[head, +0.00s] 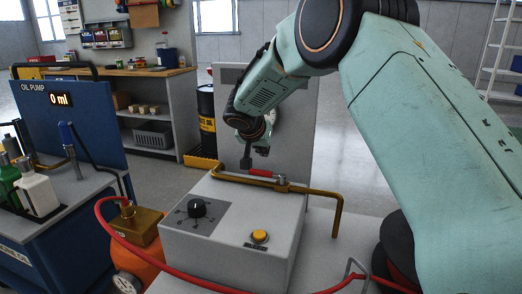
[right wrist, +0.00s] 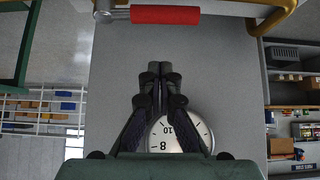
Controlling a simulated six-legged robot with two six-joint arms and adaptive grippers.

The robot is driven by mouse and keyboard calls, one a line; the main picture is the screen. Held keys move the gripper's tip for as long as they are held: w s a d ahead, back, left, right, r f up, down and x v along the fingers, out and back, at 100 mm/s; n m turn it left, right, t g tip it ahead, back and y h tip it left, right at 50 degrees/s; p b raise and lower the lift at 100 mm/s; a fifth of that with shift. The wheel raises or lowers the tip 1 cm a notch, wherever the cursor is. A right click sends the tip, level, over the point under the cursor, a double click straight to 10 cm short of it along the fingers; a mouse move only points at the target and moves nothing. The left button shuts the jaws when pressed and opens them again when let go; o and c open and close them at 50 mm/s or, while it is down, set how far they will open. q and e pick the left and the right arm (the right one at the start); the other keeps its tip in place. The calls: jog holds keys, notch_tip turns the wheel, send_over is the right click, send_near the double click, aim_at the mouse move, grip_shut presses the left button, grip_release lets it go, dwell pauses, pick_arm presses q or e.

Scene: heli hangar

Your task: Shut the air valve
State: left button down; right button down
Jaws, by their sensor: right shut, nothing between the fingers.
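The air valve's red lever handle (head: 262,173) sits at the brass pipe (head: 325,192) over the grey control box. It appears to lie roughly along the pipe. In the right wrist view the red handle (right wrist: 165,14) lies across the top edge, with its bare grey lever (right wrist: 112,14) at its left end. My right gripper (head: 254,158) hangs just above and behind the handle. In the right wrist view its fingertips (right wrist: 160,70) are together and empty, apart from the handle. My left gripper is not in view.
The grey box (head: 225,250) carries a black knob (head: 197,208) and a yellow button (head: 260,236). A gauge (right wrist: 180,137) is on the upright grey panel behind the gripper. A red hose (head: 185,272) loops across the front. The blue oil pump cabinet (head: 70,115) stands left.

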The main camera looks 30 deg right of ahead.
jog(key=x, duration=0.5)
jog(key=shift+f+b, duration=0.1)
jog(key=shift+b, duration=0.25)
jog(key=shift+f, duration=0.2)
jog(key=shift+s+a+f+b, duration=0.2)
jog(key=shift+s+a+b, duration=0.25)
jog(key=shift+a, duration=0.05)
jog(key=shift+s+a, duration=0.55)
jog(key=shift+a, duration=0.05)
jog(key=shift+s+a+f+b, duration=0.15)
jog(key=shift+a+b, duration=0.05)
jog(key=shift+b, duration=0.1)
